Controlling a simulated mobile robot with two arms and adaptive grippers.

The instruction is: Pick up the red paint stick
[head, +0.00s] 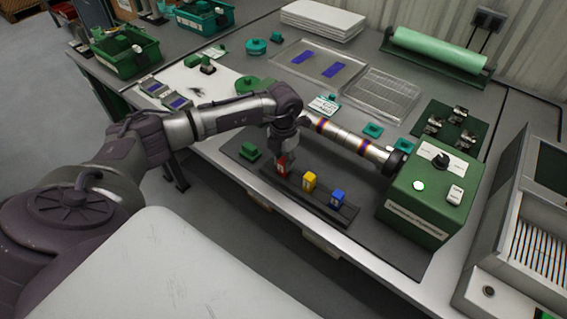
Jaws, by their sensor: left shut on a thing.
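The red paint stick (281,168) stands at the left end of a dark holder (322,207) near the table's front edge. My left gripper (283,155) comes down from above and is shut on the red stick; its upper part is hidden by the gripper. A yellow paint stick (309,182) and a blue paint stick (337,199) stand in the same holder to the right. I cannot tell whether the red stick is lifted clear of its slot. My right gripper is not in view.
Clear trays (378,93) lie farther back. Green bins (125,52) stand at the back left.

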